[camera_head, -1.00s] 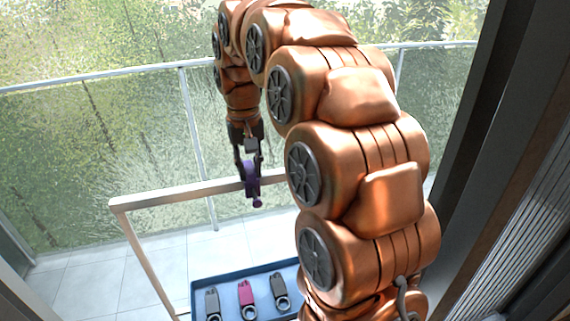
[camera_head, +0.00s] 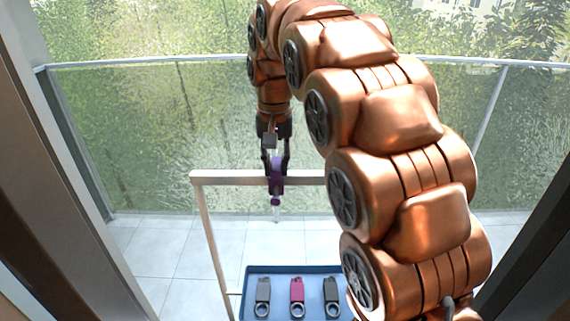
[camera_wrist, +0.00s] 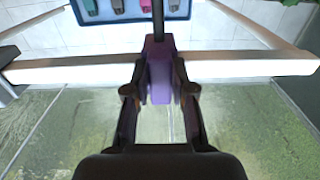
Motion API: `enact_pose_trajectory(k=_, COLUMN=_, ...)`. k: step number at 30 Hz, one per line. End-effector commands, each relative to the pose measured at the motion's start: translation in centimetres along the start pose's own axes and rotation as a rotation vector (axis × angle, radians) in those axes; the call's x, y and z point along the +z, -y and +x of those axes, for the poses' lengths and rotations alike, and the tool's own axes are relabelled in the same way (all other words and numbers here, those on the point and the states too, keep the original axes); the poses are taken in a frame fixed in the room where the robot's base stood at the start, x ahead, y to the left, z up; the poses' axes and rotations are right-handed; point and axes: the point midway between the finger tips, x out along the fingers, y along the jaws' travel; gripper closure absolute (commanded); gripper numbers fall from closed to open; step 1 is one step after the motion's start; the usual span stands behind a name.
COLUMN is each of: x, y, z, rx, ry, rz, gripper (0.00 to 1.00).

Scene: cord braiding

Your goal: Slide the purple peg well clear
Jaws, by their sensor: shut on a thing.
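The purple peg (camera_head: 277,174) is at the top bar (camera_head: 232,178) of the pale frame, held between the fingers of my gripper (camera_head: 277,163). In the wrist view the purple peg (camera_wrist: 158,72) sits between both fingertips, in front of the pale bar (camera_wrist: 80,70). My gripper (camera_wrist: 159,92) is shut on it. A thin dark rod or cord (camera_wrist: 158,20) runs from the peg toward the top of the wrist view. I cannot tell whether the peg touches the bar.
A glass railing (camera_head: 150,65) stands behind. Tiled floor (camera_head: 170,250) is clear at left.

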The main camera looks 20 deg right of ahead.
Motion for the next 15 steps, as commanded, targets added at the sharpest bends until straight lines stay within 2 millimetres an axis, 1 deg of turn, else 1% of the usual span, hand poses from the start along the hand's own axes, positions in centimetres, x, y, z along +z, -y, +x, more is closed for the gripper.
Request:
enact_pose_trajectory(k=2, x=0.04, y=0.0, z=0.06, rx=0.0, ry=0.002, rz=0.0, gripper=1.0)
enact_pose_trajectory(k=3, x=0.04, y=-0.01, z=0.06, rx=0.001, ry=0.002, rz=0.0, gripper=0.72)
enact_pose_trajectory(k=9, x=0.01, y=-0.02, z=0.04, rx=0.001, ry=0.001, rz=0.0, gripper=0.51)
enact_pose_trajectory(k=15, x=-0.01, y=-0.03, z=0.03, rx=0.001, ry=0.0, rz=0.0, gripper=0.5)
